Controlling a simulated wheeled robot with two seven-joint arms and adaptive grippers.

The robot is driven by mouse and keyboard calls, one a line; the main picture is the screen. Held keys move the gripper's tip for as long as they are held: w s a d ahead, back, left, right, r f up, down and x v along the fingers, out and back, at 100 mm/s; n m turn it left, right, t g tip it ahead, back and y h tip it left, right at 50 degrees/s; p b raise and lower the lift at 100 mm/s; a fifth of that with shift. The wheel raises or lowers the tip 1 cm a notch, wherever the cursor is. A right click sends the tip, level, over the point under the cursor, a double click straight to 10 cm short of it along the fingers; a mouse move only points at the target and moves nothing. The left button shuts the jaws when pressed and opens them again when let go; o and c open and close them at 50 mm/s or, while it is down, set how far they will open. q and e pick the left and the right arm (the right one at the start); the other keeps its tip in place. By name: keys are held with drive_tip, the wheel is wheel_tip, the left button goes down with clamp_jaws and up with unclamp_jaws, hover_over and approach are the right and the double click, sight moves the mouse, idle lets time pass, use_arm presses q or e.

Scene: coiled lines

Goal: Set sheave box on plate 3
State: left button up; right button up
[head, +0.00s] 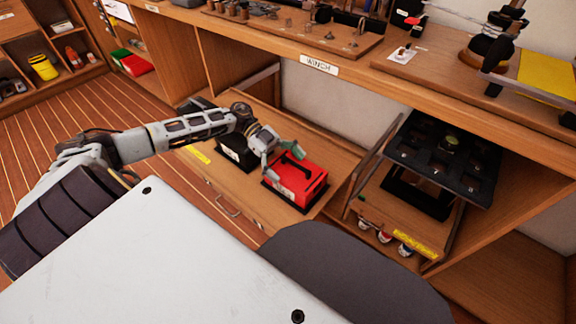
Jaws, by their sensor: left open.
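A red box (302,187) with a black handle on top sits on a dark base on the pulled-out wooden drawer (245,200) under the bench. A small pale label is on its front, too small to read. A black box (235,156) stands to its left, partly hidden by my left arm. My left gripper (283,152) is open above the rear left of the red box, close to the handle; I cannot tell whether it touches. No number reading 3 can be made out on any plate. My right gripper is not in view.
The bench edge with a WINCH label (319,65) overhangs the drawer's rear. To the right, a black tray with recesses (440,157) stands above another open drawer. Tools and a wooden board (290,28) crowd the bench top. Striped floor (60,125) is clear at left.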

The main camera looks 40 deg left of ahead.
use_arm(q)
wheel_tip(320, 180, up, 9)
drive_tip(key=shift+f, duration=0.15)
idle(0.4)
drive_tip(key=shift+f, duration=0.1)
idle(0.7)
